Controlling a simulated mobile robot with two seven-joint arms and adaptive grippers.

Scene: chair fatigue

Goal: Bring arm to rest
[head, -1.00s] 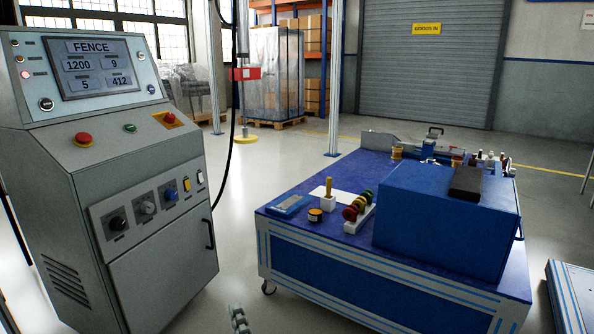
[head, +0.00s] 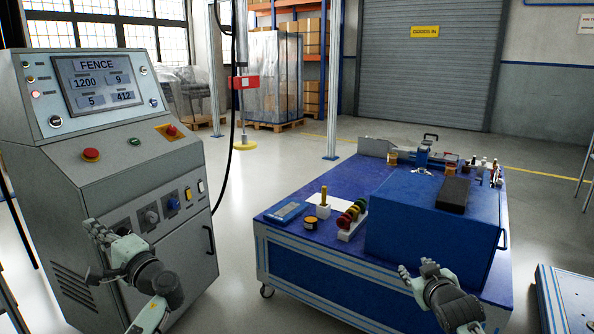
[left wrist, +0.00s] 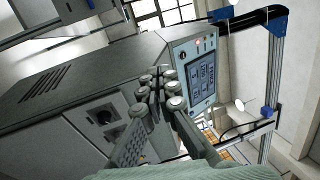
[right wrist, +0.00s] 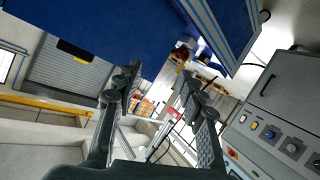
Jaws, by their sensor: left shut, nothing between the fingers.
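My left gripper (head: 98,250) is in front of the lower part of the grey console (head: 100,165). In the left wrist view its fingers (left wrist: 158,92) are together with nothing between them, and the console is beyond them. My right gripper (head: 417,270) is in front of the near side of the blue workbench (head: 330,275), low in the head view. In the right wrist view its fingers (right wrist: 160,88) are spread apart and empty. Neither gripper visibly touches anything, though the left one's gap to the console is hard to judge.
The bench carries a large blue box (head: 430,225) with a dark block (head: 453,194) on top, several coloured rings (head: 351,213) and a blue tray (head: 287,212). A low blue-framed platform (head: 565,300) stands at right. Floor between console and bench is clear.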

